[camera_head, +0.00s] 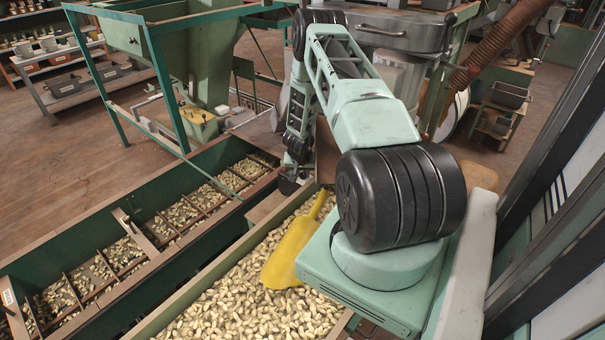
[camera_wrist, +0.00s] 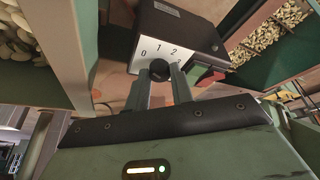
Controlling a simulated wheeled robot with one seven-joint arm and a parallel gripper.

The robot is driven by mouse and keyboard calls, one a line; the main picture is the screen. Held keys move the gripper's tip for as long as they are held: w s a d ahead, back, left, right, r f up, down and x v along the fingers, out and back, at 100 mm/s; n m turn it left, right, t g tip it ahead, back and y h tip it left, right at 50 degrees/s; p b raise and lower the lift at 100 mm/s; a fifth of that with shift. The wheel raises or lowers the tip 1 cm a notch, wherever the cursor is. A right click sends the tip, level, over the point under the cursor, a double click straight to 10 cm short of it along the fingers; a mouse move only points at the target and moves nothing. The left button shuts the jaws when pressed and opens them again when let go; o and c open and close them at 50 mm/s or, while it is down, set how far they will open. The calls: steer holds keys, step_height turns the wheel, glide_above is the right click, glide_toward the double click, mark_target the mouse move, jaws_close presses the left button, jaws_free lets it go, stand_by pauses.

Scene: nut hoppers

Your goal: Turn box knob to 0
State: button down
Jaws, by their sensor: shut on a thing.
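The control box (camera_wrist: 178,25) is a dark box in the upper middle of the wrist view. Its white dial plate (camera_wrist: 150,47) shows the marks 0, 1 and 2, with a further mark partly covered at the right. The round black knob (camera_wrist: 160,71) sits at the plate's lower edge. My gripper (camera_wrist: 162,76) is shut on the knob, with one finger on each side of it. Which mark the knob points to cannot be told. In the head view my arm reaches down beyond the hoppers, and the knob cannot be made out there.
A red part (camera_wrist: 207,78) is close to the right finger. In the head view a yellow scoop (camera_head: 290,252) lies in a nut-filled hopper below my arm. A green divided trough (camera_head: 75,238) with nuts runs along the left. Open floor (camera_head: 60,160) lies beyond it.

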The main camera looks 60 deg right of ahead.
steer(key=c, duration=1.2)
jaws_free()
steer(key=shift+r+m+p, duration=0.1)
steer(key=shift+m+p, duration=0.25)
steer(key=shift+m, duration=0.05)
